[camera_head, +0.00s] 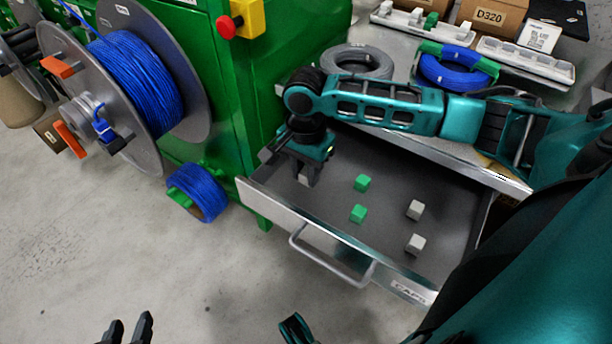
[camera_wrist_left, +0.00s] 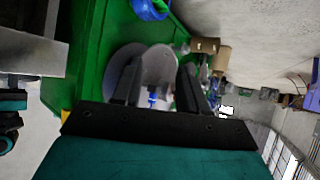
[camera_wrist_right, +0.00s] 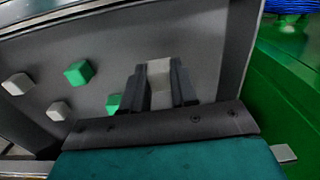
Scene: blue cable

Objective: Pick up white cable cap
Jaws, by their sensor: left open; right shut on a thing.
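The open grey drawer (camera_head: 330,218) holds white and green cable caps. My right gripper (camera_head: 305,174) is at the drawer's left end, shut on a white cap (camera_wrist_right: 160,82). The cap's lower part shows between the fingers (camera_wrist_right: 160,92) in the right wrist view; I cannot tell if it touches the drawer floor. Two other white caps (camera_head: 415,209) (camera_head: 415,244) lie at the drawer's right. Two green caps (camera_head: 363,182) (camera_head: 358,213) lie mid-drawer. My left gripper (camera_head: 127,329) is open and empty over the floor, near the bottom edge of the head view.
A green machine (camera_head: 245,110) with a blue cable spool (camera_head: 137,80) stands at the left. A blue coil (camera_head: 197,193) lies beside the machine's base. A worktop above the drawer bears a grey coil (camera_head: 357,62), a blue coil (camera_head: 455,72), white trays (camera_head: 525,62) and boxes (camera_head: 490,15).

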